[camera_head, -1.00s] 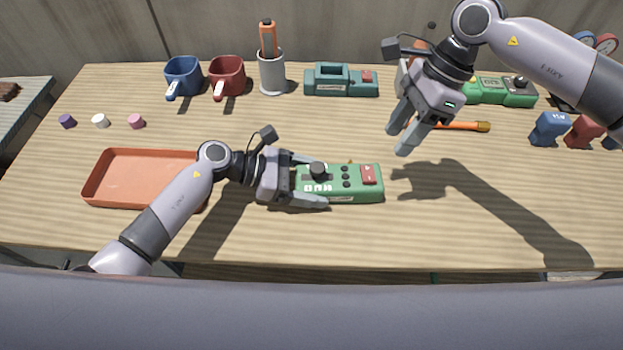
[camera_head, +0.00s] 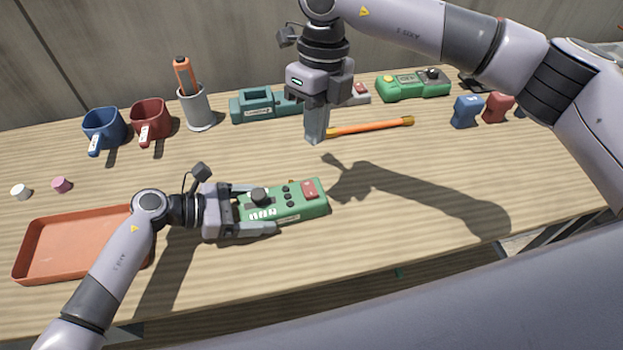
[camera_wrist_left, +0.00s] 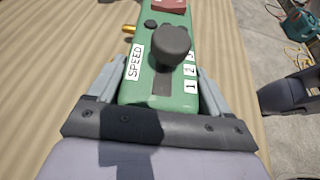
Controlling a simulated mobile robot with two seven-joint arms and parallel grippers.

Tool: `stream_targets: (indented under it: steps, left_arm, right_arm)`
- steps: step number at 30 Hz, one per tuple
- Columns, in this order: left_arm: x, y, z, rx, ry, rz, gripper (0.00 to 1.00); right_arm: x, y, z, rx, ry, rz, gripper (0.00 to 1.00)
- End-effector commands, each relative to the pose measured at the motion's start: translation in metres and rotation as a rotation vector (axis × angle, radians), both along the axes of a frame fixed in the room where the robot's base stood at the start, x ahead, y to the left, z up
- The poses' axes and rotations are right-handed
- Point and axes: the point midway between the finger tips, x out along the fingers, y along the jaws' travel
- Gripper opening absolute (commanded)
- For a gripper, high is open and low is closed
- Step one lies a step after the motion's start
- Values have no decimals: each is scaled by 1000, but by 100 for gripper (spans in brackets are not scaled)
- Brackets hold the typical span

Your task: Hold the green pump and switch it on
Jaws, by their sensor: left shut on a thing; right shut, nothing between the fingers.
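The green pump (camera_head: 283,212) lies on the wooden table, with a black knob, several dark buttons and a red switch (camera_head: 309,189) at its right end. My left gripper (camera_head: 262,209) is shut on the pump's left part, one finger along each long side. The left wrist view shows the pump (camera_wrist_left: 178,92) between both fingers, with the knob (camera_wrist_left: 170,45), a SPEED label and part of the red switch (camera_wrist_left: 168,5). My right gripper (camera_head: 316,139) is shut and empty, pointing down, and appears beyond the red switch in the head view, apart from the pump.
An orange tray (camera_head: 70,248) lies left of the pump, partly behind my left arm. An orange-handled tool (camera_head: 370,126) lies beyond it. Mugs, a grey holder (camera_head: 196,108), a teal device (camera_head: 262,104) and another green device (camera_head: 412,86) line the back. Table right of the pump is clear.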

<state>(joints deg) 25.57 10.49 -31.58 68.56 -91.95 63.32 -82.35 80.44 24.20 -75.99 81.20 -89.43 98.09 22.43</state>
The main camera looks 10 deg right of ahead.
Motion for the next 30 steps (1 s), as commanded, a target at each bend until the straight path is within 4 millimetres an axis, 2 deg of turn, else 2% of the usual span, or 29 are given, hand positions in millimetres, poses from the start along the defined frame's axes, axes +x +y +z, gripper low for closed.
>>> stream_targets:
  steps: [6,12,18,30]
  left_arm:
    - [0,0,0,1,1,0,23]
    - [0,0,0,0,1,0,23]
    - [0,0,0,0,1,0,23]
    - [0,0,0,0,1,0,23]
  right_arm:
    - [0,7,12,-107,7,-290,0]
    - [0,11,19,-170,2,-472,0]
    - [0,12,21,-190,-1,-534,0]
    - [-1,12,17,-190,1,-535,0]
